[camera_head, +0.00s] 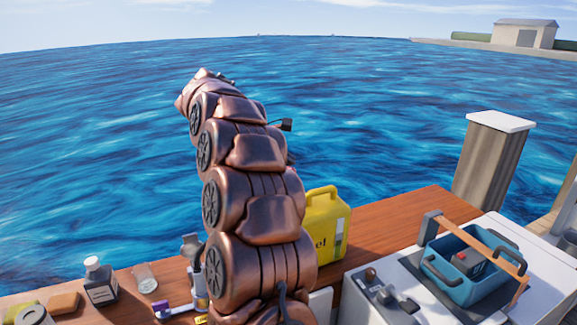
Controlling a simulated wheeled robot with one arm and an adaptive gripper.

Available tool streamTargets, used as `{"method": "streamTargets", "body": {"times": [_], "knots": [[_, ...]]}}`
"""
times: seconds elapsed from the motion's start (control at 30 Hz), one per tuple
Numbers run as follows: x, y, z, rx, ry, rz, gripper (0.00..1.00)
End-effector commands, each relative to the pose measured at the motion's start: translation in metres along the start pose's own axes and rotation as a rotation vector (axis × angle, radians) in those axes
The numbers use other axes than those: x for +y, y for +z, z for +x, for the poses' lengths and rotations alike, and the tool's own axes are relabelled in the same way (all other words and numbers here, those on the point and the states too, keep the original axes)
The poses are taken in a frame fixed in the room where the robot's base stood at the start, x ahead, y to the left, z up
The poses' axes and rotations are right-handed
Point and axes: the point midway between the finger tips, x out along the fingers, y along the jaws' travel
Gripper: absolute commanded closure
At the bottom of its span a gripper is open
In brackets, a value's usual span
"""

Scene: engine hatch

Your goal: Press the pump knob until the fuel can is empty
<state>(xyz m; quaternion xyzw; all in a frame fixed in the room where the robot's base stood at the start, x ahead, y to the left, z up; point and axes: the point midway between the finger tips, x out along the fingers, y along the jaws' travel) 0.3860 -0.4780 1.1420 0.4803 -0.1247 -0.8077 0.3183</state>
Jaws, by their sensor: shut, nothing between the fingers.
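The yellow fuel can (338,222) stands on the wooden deck right of my arm, its left part hidden by the arm. Only the letters "el" of its label show, and the fuel level cannot be told. A small dark reddish knob (371,274) is on a grey panel at lower centre right; I cannot tell whether it is the pump knob. My bronze arm rises through the middle of the view and leans away over the water. My gripper is hidden; a small dark part sticks out right of the arm, too little to identify.
A blue tray (452,284) with a wooden handle stands on the white surface (540,285) at right. A dark bottle (99,282), a glass jar (145,278) and a brown block (64,302) sit on the deck at lower left. A post (490,165) stands beyond the deck.

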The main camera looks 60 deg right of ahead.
Motion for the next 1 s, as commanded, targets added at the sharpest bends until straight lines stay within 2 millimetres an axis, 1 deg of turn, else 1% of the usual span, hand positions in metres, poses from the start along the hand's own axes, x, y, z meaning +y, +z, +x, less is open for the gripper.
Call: {"method": "streamTargets", "body": {"times": [0.03, 0.47, 1.0], "knots": [[0.002, 0.002, -0.003, 0.0, 0.0, 0.0, 1.0], [0.003, 0.003, -0.004, 0.0, 0.0, 0.0, 1.0], [0.025, 0.025, -0.034, 0.0, 0.0, 0.0, 1.0]]}}
